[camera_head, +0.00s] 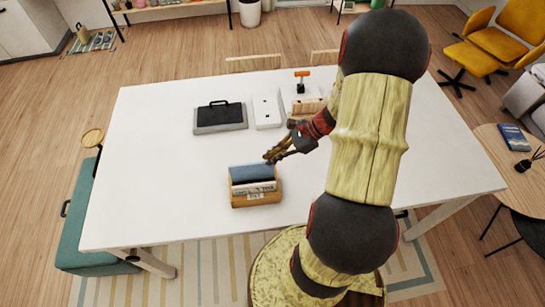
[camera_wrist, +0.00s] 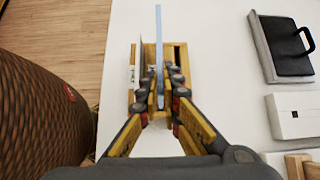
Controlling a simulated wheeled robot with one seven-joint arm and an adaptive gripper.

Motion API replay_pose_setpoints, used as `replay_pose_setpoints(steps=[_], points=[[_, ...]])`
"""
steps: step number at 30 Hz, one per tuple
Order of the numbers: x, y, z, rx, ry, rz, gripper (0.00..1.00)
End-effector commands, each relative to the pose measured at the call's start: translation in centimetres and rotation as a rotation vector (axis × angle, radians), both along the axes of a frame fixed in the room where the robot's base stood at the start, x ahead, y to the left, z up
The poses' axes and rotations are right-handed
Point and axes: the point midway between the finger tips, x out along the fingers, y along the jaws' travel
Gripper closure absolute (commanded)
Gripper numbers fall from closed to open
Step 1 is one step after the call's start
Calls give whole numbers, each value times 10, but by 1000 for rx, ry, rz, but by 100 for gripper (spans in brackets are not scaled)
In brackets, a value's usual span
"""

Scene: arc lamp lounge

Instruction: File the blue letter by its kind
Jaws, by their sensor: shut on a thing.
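The blue letter (camera_head: 250,173) stands upright as a blue panel at the back of a wooden letter rack (camera_head: 257,201) in the head view. In the wrist view the letter (camera_wrist: 159,35) is a thin blue edge over the rack (camera_wrist: 181,57). My gripper (camera_head: 270,157) is shut on the letter, with its fingers (camera_wrist: 159,80) on both sides of it. A white printed letter (camera_head: 254,187) stands in front of the blue one in the rack. I cannot tell whether the blue letter's lower edge rests in a slot.
The rack stands on a white table (camera_head: 140,180). Behind it are a dark case with a handle on a grey base (camera_head: 220,127), a flat white box (camera_head: 267,112) and a wooden block with an orange-handled piece (camera_head: 308,104). The table's left side is clear.

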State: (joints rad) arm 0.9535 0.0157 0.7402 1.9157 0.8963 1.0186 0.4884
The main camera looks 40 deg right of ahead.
Motion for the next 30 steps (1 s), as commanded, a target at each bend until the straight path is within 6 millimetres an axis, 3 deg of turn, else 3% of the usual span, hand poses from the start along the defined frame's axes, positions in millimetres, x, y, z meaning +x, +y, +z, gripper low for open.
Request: replay_pose_setpoints(steps=[30], points=[[0, 0, -10, 0, 1, -1, 100]])
